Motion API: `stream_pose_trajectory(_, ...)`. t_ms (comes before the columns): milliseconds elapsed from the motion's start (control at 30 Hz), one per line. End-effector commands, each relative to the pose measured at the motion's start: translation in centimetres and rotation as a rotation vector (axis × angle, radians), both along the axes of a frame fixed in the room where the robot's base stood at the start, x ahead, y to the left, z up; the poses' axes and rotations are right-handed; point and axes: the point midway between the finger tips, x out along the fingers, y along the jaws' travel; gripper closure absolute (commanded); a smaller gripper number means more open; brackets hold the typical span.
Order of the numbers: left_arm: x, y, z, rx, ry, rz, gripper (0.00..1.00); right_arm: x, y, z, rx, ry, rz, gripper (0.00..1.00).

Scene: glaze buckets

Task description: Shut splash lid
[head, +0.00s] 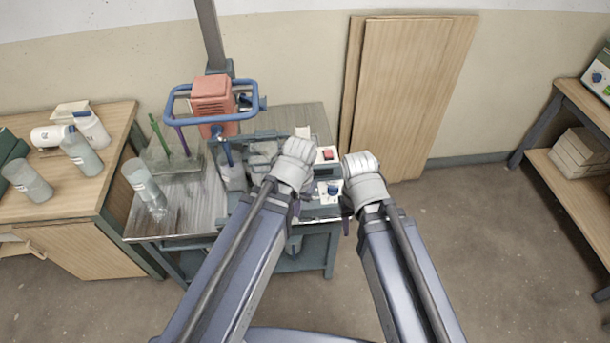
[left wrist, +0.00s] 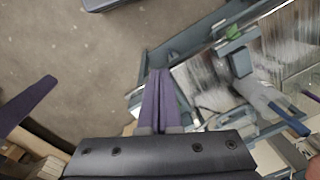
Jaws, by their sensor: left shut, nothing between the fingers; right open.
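I cannot pick out the splash lid for certain. In the head view, grey parts (head: 262,160) sit below the red mixer motor (head: 212,98), partly hidden by my left arm. In the left wrist view, a pale grey piece (left wrist: 260,98) with a blue bar (left wrist: 290,122) lies to the right of my fingers. My left gripper (head: 295,207) is over the bench's right part; its purple fingers (left wrist: 158,98) are shut and empty. My right gripper (head: 347,224) is open by the bench's right edge, mostly hidden by its wrist. A purple finger (left wrist: 26,104) also shows at left.
The metal bench (head: 190,205) carries a control box (head: 333,188), a clear bottle (head: 145,182) and a tray with green and purple sticks (head: 158,135). A wooden table with bottles (head: 85,158) is at left. Boards (head: 415,90) lean behind. Floor at right is clear.

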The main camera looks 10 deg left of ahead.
Motion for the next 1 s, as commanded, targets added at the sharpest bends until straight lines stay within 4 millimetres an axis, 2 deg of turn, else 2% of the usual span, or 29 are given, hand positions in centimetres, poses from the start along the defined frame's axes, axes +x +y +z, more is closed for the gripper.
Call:
stream_pose_trajectory(167, 2.8, 2.9, -1.8, 0.001, -0.039, 0.106, 1.0, 0.0, 0.0, -1.8, 0.0, 0.0, 0.0, 0.5)
stream_pose_trajectory(233, 5.2, 4.3, -2.5, 0.031, -0.072, 0.176, 1.0, 0.1, 0.0, -2.7, 0.0, 0.0, 0.0, 0.5)
stream_pose_trajectory(333, 8.0, 4.7, -2.4, 0.097, -0.115, 0.244, 1.0, 0.0, 0.0, -2.8, 0.0, 0.0, 0.0, 0.5)
stream_pose_trajectory(467, 11.2, 4.1, -1.9, 0.186, -0.18, 0.308, 1.0, 0.0, 0.0, -2.9, 0.0, 0.0, -0.001, 0.5)
stream_pose_trajectory(700, 16.0, 1.2, -0.4, 0.318, -0.313, 0.386, 1.0, 0.0, 0.0, -2.9, 0.0, 0.0, 0.0, 0.5)
stream_pose_trajectory(833, 17.8, -0.4, 0.5, 0.363, -0.383, 0.416, 1.0, 0.0, 0.0, -2.9, 0.0, 0.0, 0.0, 0.5)
stream_pose_trajectory(1000, 18.4, -1.0, 0.9, 0.384, -0.419, 0.434, 1.0, 0.0, 0.0, -2.9, 0.0, 0.0, 0.0, 0.5)
